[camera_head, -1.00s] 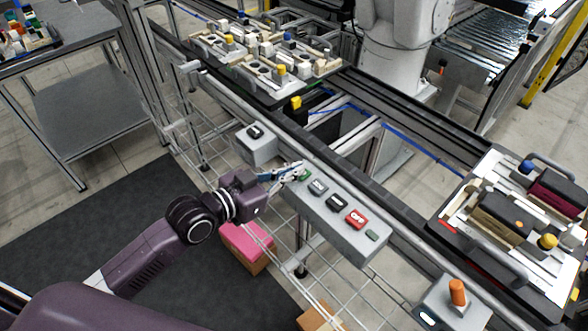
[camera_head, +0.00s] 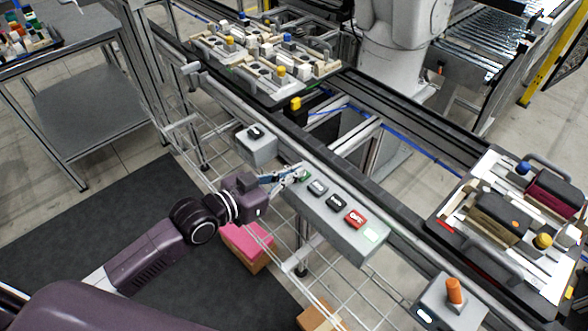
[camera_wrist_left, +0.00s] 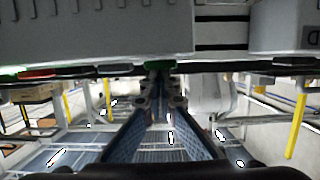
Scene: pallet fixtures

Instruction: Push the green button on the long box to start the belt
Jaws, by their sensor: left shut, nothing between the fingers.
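The long grey box (camera_head: 332,226) stands beside the conveyor. The green button (camera_head: 306,175) is at its far left end, partly hidden by my left gripper (camera_head: 301,173). The green button also shows in the left wrist view (camera_wrist_left: 160,66), straight in front of the fingertips (camera_wrist_left: 160,82). My left gripper is shut and empty, its tips at the button; I cannot tell whether they press it. My right gripper is not in view.
A small grey box with a black switch (camera_head: 257,149) stands beyond the long box. A box with an orange knob (camera_head: 454,290) stands at lower right. Loaded pallets (camera_head: 262,62) sit on the conveyor, another at right (camera_head: 467,260). A pink-topped carton (camera_head: 245,241) is below my left arm.

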